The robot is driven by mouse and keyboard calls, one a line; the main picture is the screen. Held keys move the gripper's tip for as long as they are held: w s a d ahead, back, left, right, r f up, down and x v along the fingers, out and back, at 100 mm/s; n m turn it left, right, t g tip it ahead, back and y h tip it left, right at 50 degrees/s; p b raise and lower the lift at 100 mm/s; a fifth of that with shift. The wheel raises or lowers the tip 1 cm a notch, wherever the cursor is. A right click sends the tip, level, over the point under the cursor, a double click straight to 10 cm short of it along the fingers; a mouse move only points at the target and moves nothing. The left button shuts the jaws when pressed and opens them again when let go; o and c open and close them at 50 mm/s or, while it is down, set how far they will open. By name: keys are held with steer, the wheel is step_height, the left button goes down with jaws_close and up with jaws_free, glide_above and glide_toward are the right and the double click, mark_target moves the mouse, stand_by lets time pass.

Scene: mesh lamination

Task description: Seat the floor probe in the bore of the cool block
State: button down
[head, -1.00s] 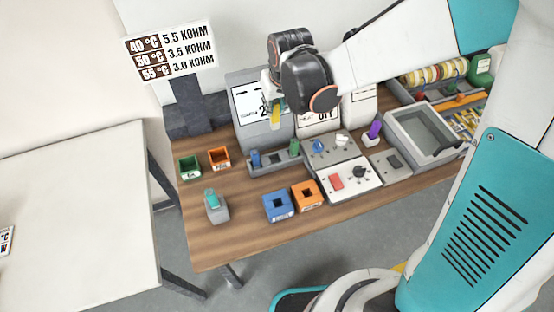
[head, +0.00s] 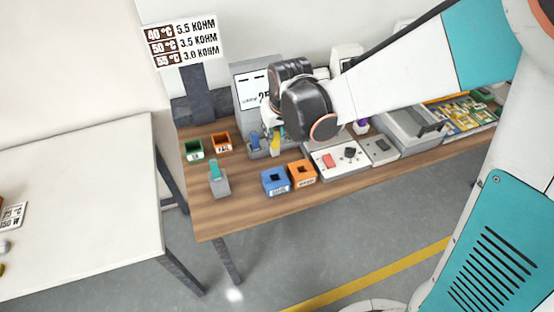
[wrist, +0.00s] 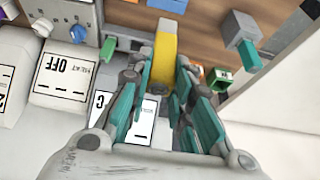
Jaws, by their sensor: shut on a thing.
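My gripper (head: 272,132) is shut on a yellow probe (head: 275,143), which also shows between the teal fingers in the wrist view (wrist: 165,48). No name can be read on it, so I cannot confirm it is the floor probe. It hangs over the grey rack, apart from the cool block. The cool block, a blue cube (head: 275,183) with a dark square bore in its top, stands near the table's front edge. In the wrist view part of a blue block (wrist: 172,4) shows at the top edge.
An orange block (head: 303,173) stands right beside the blue one. A grey block with a teal piece (head: 219,184) stands to the left. Green (head: 194,151) and orange (head: 221,143) bins are behind. A blue probe (head: 255,140) is in the rack. The table's front left is clear.

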mark_target(275, 146)
step_height(275, 146, down, 16)
steer(key=b, duration=1)
steer(key=shift+f, duration=0.25)
steer(key=shift+w, duration=0.1)
steer(key=shift+f+b, duration=0.2)
steer(key=shift+b, duration=0.15)
steer(key=c, duration=1.4)
jaws_free()
steer(key=shift+c, duration=0.2)
steer(key=shift+r, duration=0.1)
steer(key=p+v, duration=0.8)
steer(key=v, duration=0.4)
steer(key=shift+r, duration=0.1)
